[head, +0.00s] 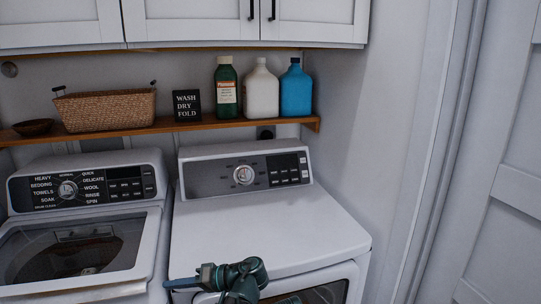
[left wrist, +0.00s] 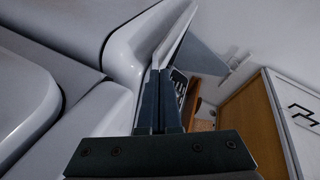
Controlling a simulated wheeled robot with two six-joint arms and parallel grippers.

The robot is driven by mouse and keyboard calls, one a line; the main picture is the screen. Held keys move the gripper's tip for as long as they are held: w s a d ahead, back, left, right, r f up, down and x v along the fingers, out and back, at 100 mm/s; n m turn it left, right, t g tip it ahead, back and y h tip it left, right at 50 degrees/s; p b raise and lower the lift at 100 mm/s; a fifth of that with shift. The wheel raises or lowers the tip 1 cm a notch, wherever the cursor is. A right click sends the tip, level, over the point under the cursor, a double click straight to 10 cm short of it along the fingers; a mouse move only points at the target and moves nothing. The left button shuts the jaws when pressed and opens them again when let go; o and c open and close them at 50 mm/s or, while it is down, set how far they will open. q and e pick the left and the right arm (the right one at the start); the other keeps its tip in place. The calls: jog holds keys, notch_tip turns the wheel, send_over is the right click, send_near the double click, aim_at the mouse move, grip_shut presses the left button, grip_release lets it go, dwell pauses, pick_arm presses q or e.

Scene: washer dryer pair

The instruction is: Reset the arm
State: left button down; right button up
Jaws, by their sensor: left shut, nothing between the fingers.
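My left gripper (head: 172,284) shows at the bottom of the head view, with my dark green arm (head: 245,275) behind it. It points left, in front of the white dryer (head: 270,225) near its front top edge. In the left wrist view its two dark fingers (left wrist: 160,88) lie together, shut and empty. They are close to a pale, rounded appliance panel (left wrist: 130,55); I cannot tell whether they touch it. My right gripper is in neither view.
The washer (head: 150,240) with a glass lid stands left of the dryer. A wooden shelf (head: 165,126) above holds a wicker basket (head: 105,110), a small bowl (head: 33,127), a black sign (head: 187,105) and three bottles (head: 261,90). A white door (head: 505,200) is at the right.

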pick_arm(q)
jog(key=s+d+f+m+h+p, duration=0.3)
jog(key=s+d+h, duration=0.3)
jog(key=d, duration=0.3)
jog(key=s+d+f+m+g+h+p, duration=0.1)
jog(key=s+d+f+m+h+p, duration=0.3)
jog(key=s+d+h, duration=0.3)
jog(key=d+f+m, duration=0.1)
jog(key=d, duration=0.2)
jog(key=shift+s+d+h+p, duration=0.2)
jog(key=shift+h+p, duration=0.1)
jog(key=shift+h, duration=0.1)
